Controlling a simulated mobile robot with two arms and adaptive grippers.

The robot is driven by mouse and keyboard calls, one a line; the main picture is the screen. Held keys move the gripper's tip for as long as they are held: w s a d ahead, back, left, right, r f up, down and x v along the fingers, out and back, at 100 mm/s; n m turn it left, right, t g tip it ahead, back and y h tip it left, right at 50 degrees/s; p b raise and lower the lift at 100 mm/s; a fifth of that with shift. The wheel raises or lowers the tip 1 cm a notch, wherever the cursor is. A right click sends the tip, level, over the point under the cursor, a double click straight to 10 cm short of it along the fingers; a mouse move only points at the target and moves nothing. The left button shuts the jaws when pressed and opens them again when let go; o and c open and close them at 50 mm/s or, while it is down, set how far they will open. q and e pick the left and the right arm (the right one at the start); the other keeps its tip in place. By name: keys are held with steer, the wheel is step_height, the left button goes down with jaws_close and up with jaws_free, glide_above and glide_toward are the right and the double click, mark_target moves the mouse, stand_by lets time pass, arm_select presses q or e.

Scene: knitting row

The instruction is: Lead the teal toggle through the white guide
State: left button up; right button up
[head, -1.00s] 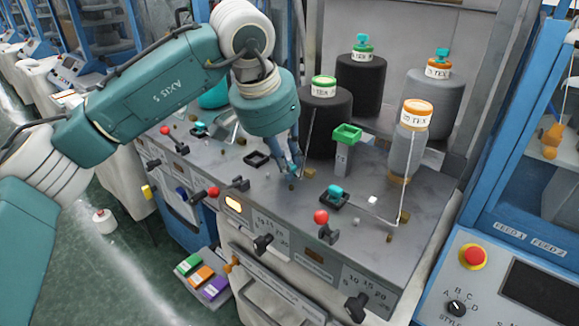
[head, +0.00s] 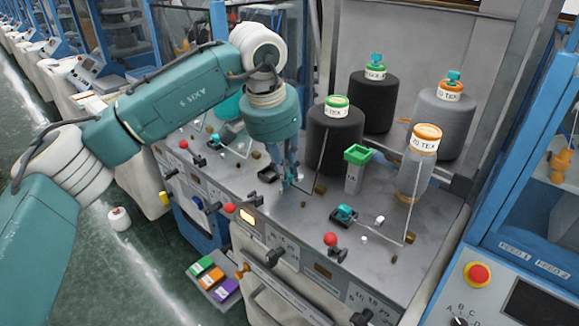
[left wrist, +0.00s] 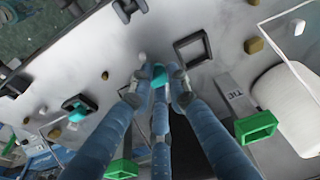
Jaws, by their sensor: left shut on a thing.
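My left gripper (head: 288,182) points down just above the grey machine top, to the right of an empty dark square frame (head: 267,174). In the left wrist view its fingers (left wrist: 159,84) are closed on the small teal toggle (left wrist: 159,74), partly hidden between the fingertips. A small whitish piece (left wrist: 143,57) lies beside the left fingertip; I cannot tell whether it is the white guide. In the head view small white pieces (head: 379,219) stand on the deck farther right. My right gripper is not in view.
Another teal piece (head: 345,212) sits in a dark holder to the right. Thin threads rise from the deck. Red-knobbed levers (head: 330,239) line the front edge.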

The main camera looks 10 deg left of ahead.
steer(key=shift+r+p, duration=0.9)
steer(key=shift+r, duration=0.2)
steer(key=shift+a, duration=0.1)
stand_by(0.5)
